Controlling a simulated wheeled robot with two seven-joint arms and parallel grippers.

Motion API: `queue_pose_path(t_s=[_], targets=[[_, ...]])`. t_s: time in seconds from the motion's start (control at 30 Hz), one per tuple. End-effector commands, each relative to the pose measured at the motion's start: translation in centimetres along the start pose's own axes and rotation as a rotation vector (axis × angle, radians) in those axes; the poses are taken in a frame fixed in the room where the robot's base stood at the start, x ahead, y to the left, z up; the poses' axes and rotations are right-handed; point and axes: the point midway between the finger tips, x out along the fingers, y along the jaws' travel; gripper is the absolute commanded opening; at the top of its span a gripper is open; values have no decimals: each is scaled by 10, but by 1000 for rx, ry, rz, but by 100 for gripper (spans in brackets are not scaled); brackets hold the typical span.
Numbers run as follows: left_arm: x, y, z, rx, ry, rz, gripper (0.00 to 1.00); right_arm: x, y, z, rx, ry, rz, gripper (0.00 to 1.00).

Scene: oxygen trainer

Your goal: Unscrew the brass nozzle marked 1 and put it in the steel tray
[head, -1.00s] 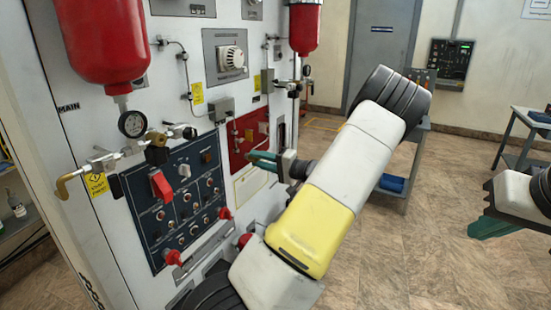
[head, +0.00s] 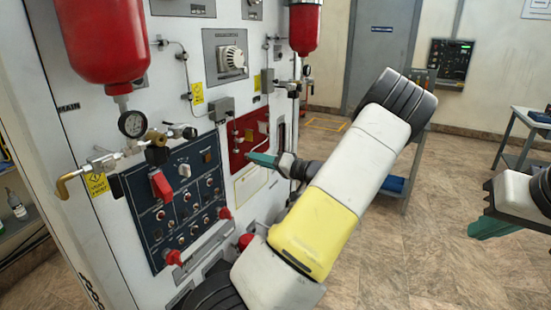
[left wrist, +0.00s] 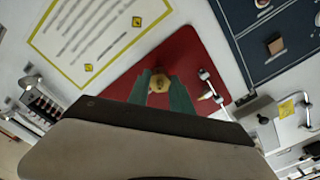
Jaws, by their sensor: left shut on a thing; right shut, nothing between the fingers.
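The brass nozzle (left wrist: 159,84) shows in the left wrist view, between the fingertips of my left gripper (left wrist: 160,88), in front of the red panel (left wrist: 196,58). My left gripper is shut on it; a mark on its round face is too small to read. In the head view my left gripper (head: 262,160) points left at the red panel (head: 240,150), and its fingers hide the nozzle. I cannot tell whether the nozzle still touches the panel. My right gripper (head: 490,228) is shut and empty at the right edge. I cannot make out the steel tray.
A blue control panel (head: 170,210) with switches and a red lever is left of the red panel. Red cylinders (head: 100,40), a gauge (head: 132,124) and thin pipes stick out from the white cabinet.

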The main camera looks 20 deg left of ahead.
Motion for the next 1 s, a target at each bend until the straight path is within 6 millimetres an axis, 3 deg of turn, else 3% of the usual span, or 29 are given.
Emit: queue_pose_path(t_s=[0.13, 0.73, 0.77, 0.83, 0.87, 1.0], targets=[[0, 1, -1, -102, 2, 3, 0, 0, 0, 0, 0, 0, 0, 0], [0, 1, -2, -208, 3, 3, 0, 0, 0, 0, 0, 0, 0, 0], [0, 1, -2, -208, 3, 3, 29, 0, 0, 0, 0, 0, 0, 0], [0, 0, -1, -208, 2, 2, 43, 0, 0, 0, 0, 0, 0, 0], [0, 0, -1, -207, 2, 2, 47, 0, 0, 0, 0, 0, 0, 0], [0, 0, -1, -207, 2, 2, 47, 0, 0, 0, 0, 0, 0, 0]])
